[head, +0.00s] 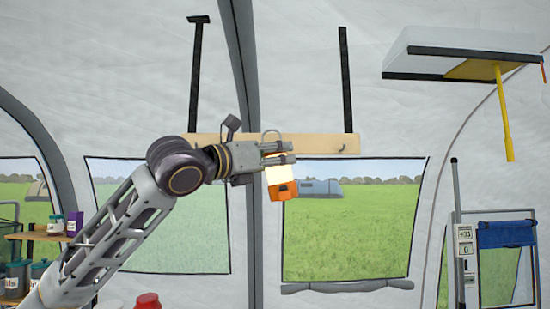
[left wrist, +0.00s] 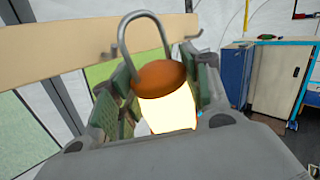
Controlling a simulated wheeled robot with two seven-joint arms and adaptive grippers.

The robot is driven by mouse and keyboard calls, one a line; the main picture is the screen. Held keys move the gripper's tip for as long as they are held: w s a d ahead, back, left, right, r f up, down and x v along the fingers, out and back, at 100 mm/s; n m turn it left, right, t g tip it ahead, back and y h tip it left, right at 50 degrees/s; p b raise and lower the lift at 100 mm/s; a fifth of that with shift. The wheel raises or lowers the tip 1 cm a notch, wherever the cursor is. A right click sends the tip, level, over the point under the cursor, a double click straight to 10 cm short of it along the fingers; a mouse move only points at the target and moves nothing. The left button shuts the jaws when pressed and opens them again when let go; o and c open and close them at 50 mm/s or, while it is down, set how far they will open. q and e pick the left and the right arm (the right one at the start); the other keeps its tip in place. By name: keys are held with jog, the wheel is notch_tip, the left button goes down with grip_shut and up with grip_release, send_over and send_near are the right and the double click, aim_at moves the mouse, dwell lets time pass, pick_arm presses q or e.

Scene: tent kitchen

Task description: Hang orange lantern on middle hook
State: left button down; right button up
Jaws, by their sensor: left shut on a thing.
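The orange lantern (head: 283,190) has an orange base, a glowing pale body and an orange cap (left wrist: 160,78) with a grey metal loop (left wrist: 143,17) standing up. My left gripper (head: 276,152) is shut around the lantern's upper part and holds it slightly tilted in front of the wooden hook board (head: 310,144). In the left wrist view the lantern sits between green finger pads. The right hook (head: 342,149) shows bare in the head view. In the left wrist view a hook (left wrist: 111,51) shows just left of the loop. The middle hook cannot be told for certain. My right gripper is out of view.
Two black straps (head: 195,75) hold the board against the tent wall. A white shelf with a yellow hanging strap (head: 503,110) is at the upper right. A small shelf with jars (head: 55,224) is at lower left. Space below the lantern looks clear.

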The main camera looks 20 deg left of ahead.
pick_arm(q)
jog(key=w+a, duration=0.2)
jog(key=w, duration=0.4)
jog(key=shift+f+b, duration=0.2)
jog(key=shift+b, duration=0.2)
dwell(0.9)
jog(key=shift+w+f, duration=0.15)
jog(key=shift+w+f+p, duration=0.65)
jog(key=shift+f, duration=0.1)
jog(key=shift+a, duration=0.1)
dwell(0.4)
